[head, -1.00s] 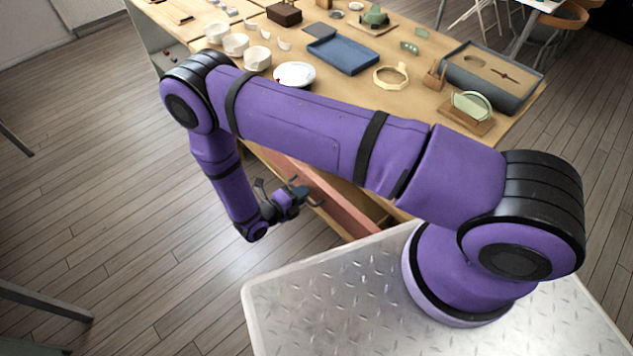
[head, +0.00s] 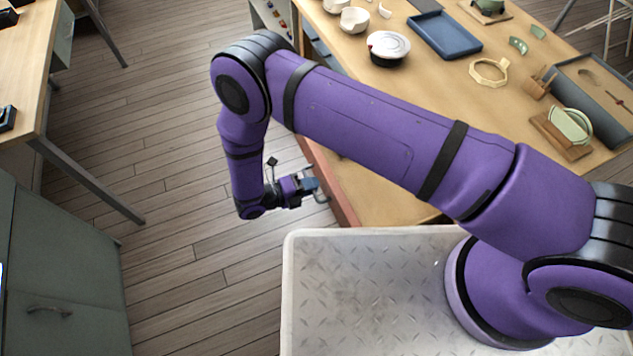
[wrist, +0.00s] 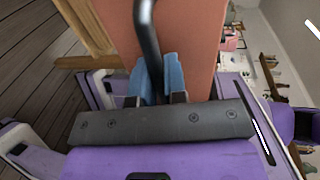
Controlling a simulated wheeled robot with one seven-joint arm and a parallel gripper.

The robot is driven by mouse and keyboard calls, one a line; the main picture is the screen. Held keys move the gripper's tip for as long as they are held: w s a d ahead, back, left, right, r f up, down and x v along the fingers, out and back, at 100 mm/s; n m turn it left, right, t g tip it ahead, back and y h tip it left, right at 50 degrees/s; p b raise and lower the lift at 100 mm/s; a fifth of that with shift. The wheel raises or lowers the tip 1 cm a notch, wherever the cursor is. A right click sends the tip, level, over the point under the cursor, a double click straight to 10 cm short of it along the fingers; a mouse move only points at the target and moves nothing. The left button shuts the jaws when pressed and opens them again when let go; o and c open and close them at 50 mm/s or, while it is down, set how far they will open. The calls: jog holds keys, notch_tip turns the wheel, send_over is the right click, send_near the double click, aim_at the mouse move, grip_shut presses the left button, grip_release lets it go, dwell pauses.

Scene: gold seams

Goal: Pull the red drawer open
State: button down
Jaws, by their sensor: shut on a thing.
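The red drawer's front shows as a narrow reddish strip (head: 332,188) below my arm in the head view, with tan wood behind it. In the wrist view the red front (wrist: 195,45) fills the upper middle. A dark bar handle (wrist: 147,30) runs down it between the blue fingertips of my gripper (wrist: 157,82). The fingers are closed around the handle. In the head view my gripper (head: 312,188) is at the outer side of the red front. My arm hides much of the drawer, so how far it stands out is unclear.
The wooden table (head: 440,85) holds a blue tray (head: 445,36), a white-topped round dish (head: 388,47), an octagonal ring (head: 489,71) and a grey tray (head: 600,95). A grey-green cabinet (head: 60,275) stands at lower left. Open floor (head: 185,150) lies left of my gripper.

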jog(key=c, duration=1.2)
grip_release()
jog(key=v, duration=1)
jog(key=shift+s+a, duration=0.2)
jog(key=shift+a, duration=0.15)
